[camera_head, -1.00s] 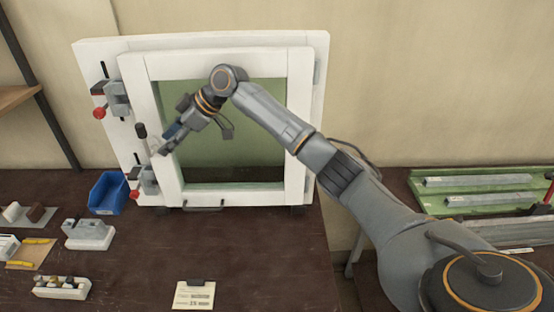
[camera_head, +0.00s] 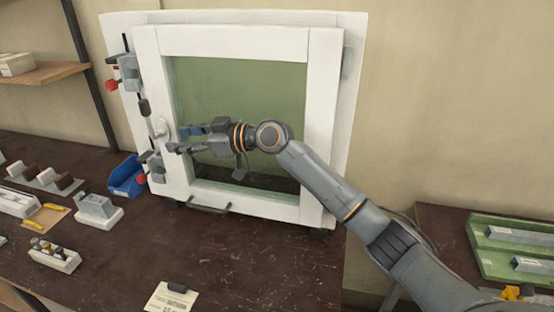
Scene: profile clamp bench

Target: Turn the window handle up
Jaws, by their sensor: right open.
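The white window frame (camera_head: 235,40) stands upright on the dark bench. The pale window handle (camera_head: 160,128) is on its left stile, about halfway up; it is small and its exact angle is hard to tell. My right gripper (camera_head: 177,139) reaches in from the right across the green pane (camera_head: 240,90). It points left and its two fingers are apart, with the tips just right of the handle. Nothing shows between the fingers. I cannot tell whether a fingertip touches the handle. My left gripper is not in view.
Clamps with red knobs (camera_head: 112,85) sit along the frame's left edge. A blue bin (camera_head: 127,177) stands at the frame's lower left. Small fixtures (camera_head: 97,210) lie on the bench at left, and a green tray (camera_head: 490,260) is at right.

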